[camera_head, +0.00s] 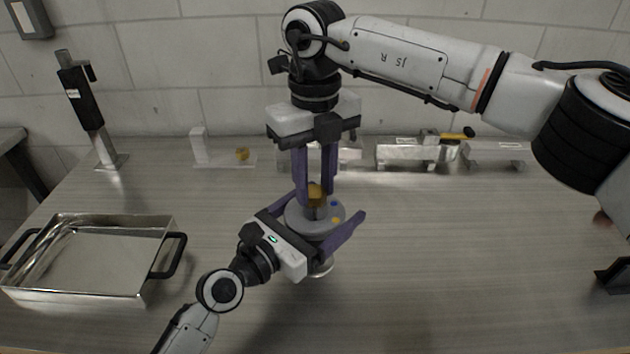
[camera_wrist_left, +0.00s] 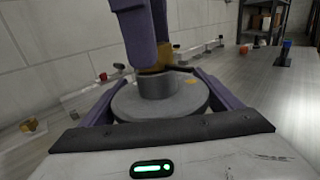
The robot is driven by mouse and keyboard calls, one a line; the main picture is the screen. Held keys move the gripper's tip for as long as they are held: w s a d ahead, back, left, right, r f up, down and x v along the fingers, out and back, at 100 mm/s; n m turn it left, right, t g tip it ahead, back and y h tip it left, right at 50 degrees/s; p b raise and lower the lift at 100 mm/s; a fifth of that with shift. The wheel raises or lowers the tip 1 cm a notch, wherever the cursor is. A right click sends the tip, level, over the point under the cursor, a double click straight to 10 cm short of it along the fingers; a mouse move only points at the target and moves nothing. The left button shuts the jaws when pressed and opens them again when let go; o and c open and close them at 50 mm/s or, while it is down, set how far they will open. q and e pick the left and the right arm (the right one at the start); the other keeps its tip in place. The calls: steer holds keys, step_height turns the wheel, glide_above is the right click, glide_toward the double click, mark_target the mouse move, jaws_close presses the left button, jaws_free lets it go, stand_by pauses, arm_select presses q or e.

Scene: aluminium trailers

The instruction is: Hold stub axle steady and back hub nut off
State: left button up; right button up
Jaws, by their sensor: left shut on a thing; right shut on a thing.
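The stub axle (camera_head: 297,218) is a grey round disc with a raised hub, standing upright on a small base near the middle of the bench. In the left wrist view its disc (camera_wrist_left: 188,103) lies between my left fingers. My left gripper (camera_head: 314,218) comes in low from the front left and is shut around the disc. The brass-coloured hub nut (camera_head: 316,190) sits on top of the hub. My right gripper (camera_head: 316,188) points straight down from above and is shut on the nut. The nut also shows partly in the left wrist view (camera_wrist_left: 165,55), mostly covered by the right fingers.
A metal tray (camera_head: 160,235) with black handles stands at the left. A white holder (camera_head: 200,158) with a brass piece (camera_head: 242,154) is at the back left. Metal blocks (camera_head: 405,153) line the back right. A black upright stand (camera_head: 82,97) is at the far left. The right bench is mostly clear.

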mark_target(315, 191)
steer(key=shift+w+r, duration=0.1)
steer(key=shift+w, duration=0.05)
steer(key=o, duration=1)
steer(key=shift+o, duration=0.2)
step_height(315, 191, up, 12)
arm_select(q)
steer(key=o, duration=2)
